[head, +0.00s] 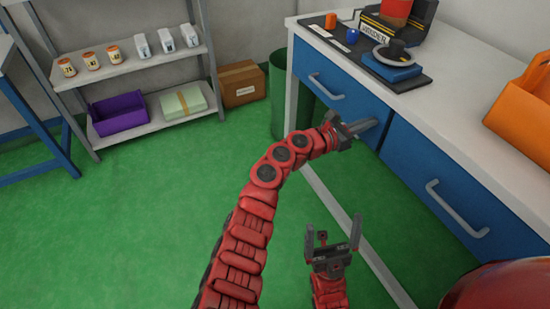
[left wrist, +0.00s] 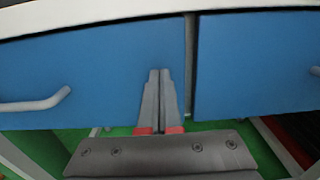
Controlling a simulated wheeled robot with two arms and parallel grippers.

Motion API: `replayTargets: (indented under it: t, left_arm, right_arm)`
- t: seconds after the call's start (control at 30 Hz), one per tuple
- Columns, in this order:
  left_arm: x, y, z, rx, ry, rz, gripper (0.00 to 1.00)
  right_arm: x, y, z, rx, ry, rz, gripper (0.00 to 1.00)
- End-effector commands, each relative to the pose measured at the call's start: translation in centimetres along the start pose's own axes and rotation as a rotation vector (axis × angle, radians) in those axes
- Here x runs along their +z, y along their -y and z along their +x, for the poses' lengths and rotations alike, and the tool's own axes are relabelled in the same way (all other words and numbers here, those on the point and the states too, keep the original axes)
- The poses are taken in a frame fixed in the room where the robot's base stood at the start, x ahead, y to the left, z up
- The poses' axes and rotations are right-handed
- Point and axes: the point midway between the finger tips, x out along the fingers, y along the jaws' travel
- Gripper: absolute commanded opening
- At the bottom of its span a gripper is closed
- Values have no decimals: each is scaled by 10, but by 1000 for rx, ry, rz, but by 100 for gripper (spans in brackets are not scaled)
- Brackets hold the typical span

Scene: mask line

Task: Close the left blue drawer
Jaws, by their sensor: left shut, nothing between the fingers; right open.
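The left blue drawer (head: 345,91) is under the white counter, with a grey bar handle (head: 326,87) on its front. Its front looks flush or nearly flush with the drawer beside it; I cannot tell if a small gap is left. My left gripper (head: 371,124) is shut and empty, with its fingertips at the right end of this front. In the left wrist view the fingers (left wrist: 159,74) lie before the left drawer (left wrist: 90,55), right of its handle; contact is unclear. My right gripper (head: 335,235) is open and empty, low over the floor.
The right blue drawer (head: 430,165) is next to the left one. A green bin (head: 279,95) stands at the counter's left end. The counter top (head: 455,80) holds a dark mat with small items and an orange bin (head: 525,110). Green floor is clear at left.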

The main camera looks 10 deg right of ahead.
Motion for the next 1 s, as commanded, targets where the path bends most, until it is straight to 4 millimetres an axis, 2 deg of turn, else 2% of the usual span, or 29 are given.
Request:
replayTargets:
  t: [0.27,0.43,0.6,0.9,1.0]
  left_arm:
    - [6,-1,1,6,10,2,0]
    - [9,-3,-12,6,10,5,0]
    - [7,-6,-44,4,5,6,0]
    - [3,-7,-110,7,2,3,0]
    - [4,-6,-125,5,5,4,0]
  right_arm:
    - [0,0,1,0,0,0,100]
    - [-2,0,9,0,0,0,100]
    - [-4,-1,20,0,0,0,100]
    - [-5,-2,30,0,0,0,100]
    - [-5,-2,32,0,0,0,100]
